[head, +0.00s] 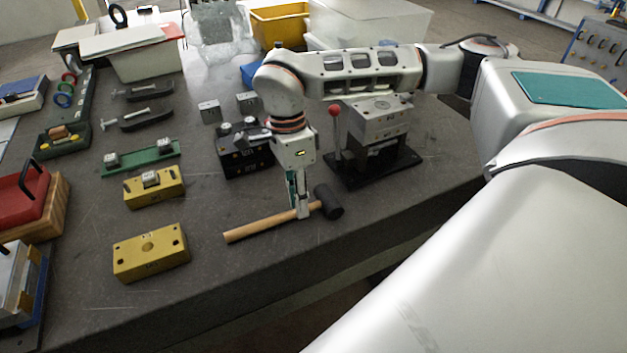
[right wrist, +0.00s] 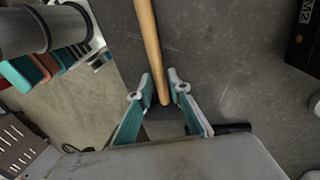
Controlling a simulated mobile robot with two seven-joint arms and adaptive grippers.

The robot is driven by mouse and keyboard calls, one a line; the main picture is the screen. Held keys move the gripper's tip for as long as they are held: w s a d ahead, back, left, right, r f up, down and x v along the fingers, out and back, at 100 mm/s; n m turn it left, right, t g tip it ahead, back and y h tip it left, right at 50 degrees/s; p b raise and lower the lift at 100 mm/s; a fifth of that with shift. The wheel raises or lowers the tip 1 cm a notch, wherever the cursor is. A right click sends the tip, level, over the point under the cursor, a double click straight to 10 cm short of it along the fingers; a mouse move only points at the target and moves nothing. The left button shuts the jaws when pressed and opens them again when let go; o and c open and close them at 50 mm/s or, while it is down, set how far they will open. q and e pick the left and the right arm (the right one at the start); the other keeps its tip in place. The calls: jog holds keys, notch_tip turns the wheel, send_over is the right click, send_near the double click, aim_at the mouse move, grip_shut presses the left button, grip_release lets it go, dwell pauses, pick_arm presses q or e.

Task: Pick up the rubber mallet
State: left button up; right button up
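The rubber mallet (head: 262,225) lies on the dark workbench near its front edge. Its pale wooden handle points left and its black head (head: 328,202) is on the right. My right gripper (head: 302,211) points down over the handle, close to the head. In the right wrist view, the handle (right wrist: 150,40) runs in between the fingertips (right wrist: 162,80). Whether both fingers press on it is not clear. The mallet's head is mostly hidden there behind the gripper. My left gripper is out of view.
A black block (head: 245,155) and a machined block on a black base (head: 372,165) stand behind the mallet. Yellow mould bases (head: 150,262) stand to the left. The bench around the handle's left end is clear. The bench edge runs close in front.

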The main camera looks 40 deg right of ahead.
jog(key=shift+s+f, duration=0.1)
jog(key=shift+f, duration=0.45)
grip_shut()
jog(key=shift+r, duration=0.1)
